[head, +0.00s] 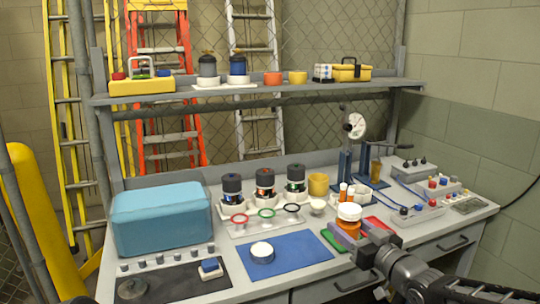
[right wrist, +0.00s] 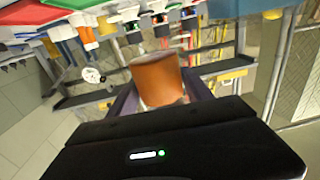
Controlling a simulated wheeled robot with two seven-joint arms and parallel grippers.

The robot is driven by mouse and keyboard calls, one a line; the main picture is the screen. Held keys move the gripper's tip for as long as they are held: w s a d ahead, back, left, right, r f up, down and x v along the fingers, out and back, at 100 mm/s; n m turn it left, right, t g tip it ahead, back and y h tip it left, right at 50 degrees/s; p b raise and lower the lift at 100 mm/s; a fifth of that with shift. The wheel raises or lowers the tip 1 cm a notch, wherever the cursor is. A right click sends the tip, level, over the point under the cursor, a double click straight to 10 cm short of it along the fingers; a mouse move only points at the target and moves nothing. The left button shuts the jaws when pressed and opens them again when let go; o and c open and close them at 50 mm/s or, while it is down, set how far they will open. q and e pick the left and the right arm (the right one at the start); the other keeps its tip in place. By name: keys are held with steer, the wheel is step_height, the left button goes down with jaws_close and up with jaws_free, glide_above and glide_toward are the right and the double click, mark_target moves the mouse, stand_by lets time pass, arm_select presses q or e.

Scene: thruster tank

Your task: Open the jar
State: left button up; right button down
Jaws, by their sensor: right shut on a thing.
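An orange jar (head: 347,229) with a white lid (head: 349,211) on top stands upright at the front right of the bench in the head view. My right gripper (head: 352,234) is shut on the orange jar, with its fingers around the body below the lid. The jar's orange body (right wrist: 158,76) also shows between the fingers in the right wrist view; the lid is not clear there. I cannot tell whether the jar touches the bench. My left gripper is not in view.
A round white-topped tin (head: 262,252) sits on a blue mat (head: 300,258) left of the jar. A blue box (head: 160,220) stands at the left. A green tray (head: 334,240) and red tray (head: 378,226) flank the jar. The front of the blue mat is clear.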

steer(key=shift+s+d+f+m+h, duration=0.25)
steer(key=shift+f+m+h, duration=0.2)
steer(key=shift+h, duration=0.15)
arm_select(q)
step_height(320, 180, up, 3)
steer(key=p, duration=0.3)
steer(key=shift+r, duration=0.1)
arm_select(e)
steer(key=s+f+m+t+h, duration=0.1)
steer(key=s+f+m+h, duration=0.3)
steer(key=f, duration=0.9)
steer(key=shift+s+f+t+h, duration=0.25)
steer(key=shift+s+t+h, duration=0.05)
steer(key=shift+s+h, duration=0.95)
steer(key=s+a+f+n+g+y, duration=0.2)
steer(key=s+a+f+n+y, duration=0.1)
steer(key=s+a+n+y, duration=0.1)
steer(key=s+a+f+n+g+y, duration=0.2)
steer(key=s+a+y, duration=0.4)
steer(key=a, duration=0.5)
steer(key=shift+s+a+f+n+y, duration=0.2)
steer(key=shift+s+f+n+y, duration=0.05)
steer(key=shift+f+n+y, duration=0.65)
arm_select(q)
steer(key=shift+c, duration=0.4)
